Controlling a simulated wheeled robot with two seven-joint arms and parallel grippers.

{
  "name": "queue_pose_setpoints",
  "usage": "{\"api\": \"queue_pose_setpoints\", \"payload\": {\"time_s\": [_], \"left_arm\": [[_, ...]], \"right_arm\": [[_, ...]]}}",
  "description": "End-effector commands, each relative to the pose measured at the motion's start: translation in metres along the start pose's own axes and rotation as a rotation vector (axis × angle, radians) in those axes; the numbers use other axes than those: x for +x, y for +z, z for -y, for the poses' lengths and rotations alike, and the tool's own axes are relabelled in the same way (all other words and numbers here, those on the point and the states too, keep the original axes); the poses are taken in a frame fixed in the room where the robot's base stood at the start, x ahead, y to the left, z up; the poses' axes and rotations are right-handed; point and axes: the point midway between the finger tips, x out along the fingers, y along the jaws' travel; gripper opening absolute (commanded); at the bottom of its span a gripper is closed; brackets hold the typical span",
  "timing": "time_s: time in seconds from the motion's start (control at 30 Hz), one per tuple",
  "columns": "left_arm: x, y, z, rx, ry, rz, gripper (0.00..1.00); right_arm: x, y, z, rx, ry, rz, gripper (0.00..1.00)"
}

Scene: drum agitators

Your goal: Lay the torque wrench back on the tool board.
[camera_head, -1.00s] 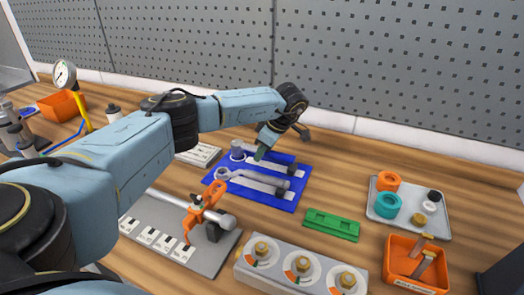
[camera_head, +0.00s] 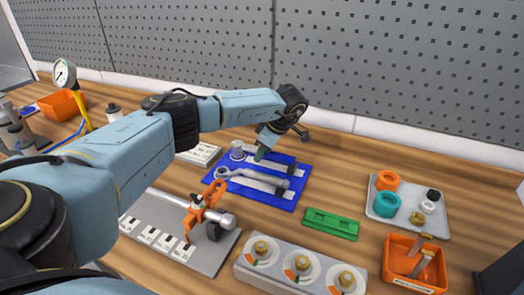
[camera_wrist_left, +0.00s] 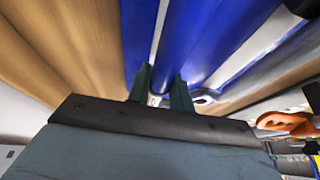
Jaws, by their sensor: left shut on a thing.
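The blue tool board (camera_head: 287,202) lies flat on the bench with pale tool outlines on it. My left gripper (camera_head: 261,153) is over its far part, pointing down, its fingers shut on a slim grey tool that I take for the torque wrench. A grey round head (camera_head: 237,149) shows just left of the fingers; much of the tool is hidden by the hand. The left gripper (camera_wrist_left: 160,92) in the left wrist view has its fingertips low against the board (camera_wrist_left: 207,35). A grey ring-ended wrench (camera_head: 250,178) lies nearer on the board. My right gripper is out of view.
A grey plate (camera_head: 215,262) with an orange clamp (camera_head: 203,207) on a silver rod stands in front. A green block (camera_head: 331,223), a grey tray of rings (camera_head: 409,225) and an orange bin (camera_head: 412,280) are right. Bare bench lies right of the board.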

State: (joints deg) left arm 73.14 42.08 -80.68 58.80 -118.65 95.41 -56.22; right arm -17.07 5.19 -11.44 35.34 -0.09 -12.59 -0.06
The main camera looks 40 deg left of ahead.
Motion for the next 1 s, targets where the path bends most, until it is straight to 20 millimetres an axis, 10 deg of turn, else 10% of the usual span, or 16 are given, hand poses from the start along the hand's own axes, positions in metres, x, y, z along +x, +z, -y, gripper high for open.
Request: {"api": "queue_pose_setpoints", "payload": {"time_s": [0.3,0.33,0.53,1.0], "left_arm": [[0.002,0.001,0.0,-0.001,0.0,0.0,0.0],[0.002,0.001,0.0,-0.001,0.0,0.0,0.23],[0.002,0.001,0.0,0.0,0.0,0.0,0.47],[-0.017,0.001,-0.001,0.0,0.003,0.002,0.47]], "right_arm": [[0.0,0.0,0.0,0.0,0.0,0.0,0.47],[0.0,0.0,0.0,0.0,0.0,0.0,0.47],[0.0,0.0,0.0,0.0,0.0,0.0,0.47],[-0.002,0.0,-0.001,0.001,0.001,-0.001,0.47]]}}
